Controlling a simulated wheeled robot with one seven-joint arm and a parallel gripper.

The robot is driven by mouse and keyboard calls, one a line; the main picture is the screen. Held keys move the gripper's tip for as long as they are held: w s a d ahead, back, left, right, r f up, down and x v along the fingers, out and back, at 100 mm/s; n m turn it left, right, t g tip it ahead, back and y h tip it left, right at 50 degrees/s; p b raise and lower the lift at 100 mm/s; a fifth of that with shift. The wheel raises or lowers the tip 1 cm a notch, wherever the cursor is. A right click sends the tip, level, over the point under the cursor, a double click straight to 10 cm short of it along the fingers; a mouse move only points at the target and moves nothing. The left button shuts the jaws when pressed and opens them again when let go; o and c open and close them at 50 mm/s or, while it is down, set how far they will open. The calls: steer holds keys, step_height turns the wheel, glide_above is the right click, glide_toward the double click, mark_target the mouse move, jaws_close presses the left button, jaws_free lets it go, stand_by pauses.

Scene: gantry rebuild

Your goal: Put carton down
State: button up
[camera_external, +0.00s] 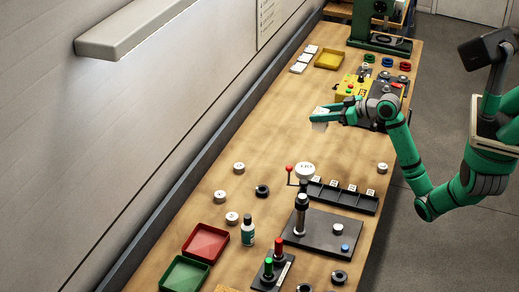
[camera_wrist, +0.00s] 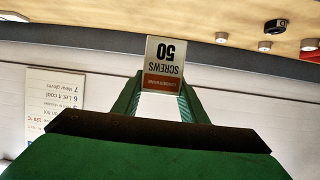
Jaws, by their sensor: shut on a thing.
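The carton (camera_external: 320,126) is a small white box between the green fingers of my gripper (camera_external: 322,114), over the far half of the wooden bench.
White cartons (camera_external: 304,60) lie near the back left, beside a yellow tray (camera_external: 328,59). A yellow control box (camera_external: 350,88) stands behind my gripper. A black rack (camera_external: 343,196), a press-like tool (camera_external: 301,215) and red (camera_external: 206,243) and green trays (camera_external: 184,275) fill the near end. Mid-bench left is clear.

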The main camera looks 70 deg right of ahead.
steer(key=shift+n+y, duration=0.3)
steer(key=shift+y, duration=0.1)
steer(key=w+d+f, duration=0.3)
steer(key=w, duration=0.1)
steer(key=w+d+f, duration=0.3)
steer(key=d, duration=0.1)
steer(key=w+d+f, duration=0.3)
steer(key=w+d, duration=0.1)
steer(key=shift+w+d+f, duration=0.25)
steer(key=shift+w+f, duration=0.05)
steer(key=shift+w, duration=0.05)
steer(key=shift+f, duration=1.45)
steer(key=shift+f, duration=0.1)
steer(key=o, duration=1.1)
steer(key=shift+o, duration=0.2)
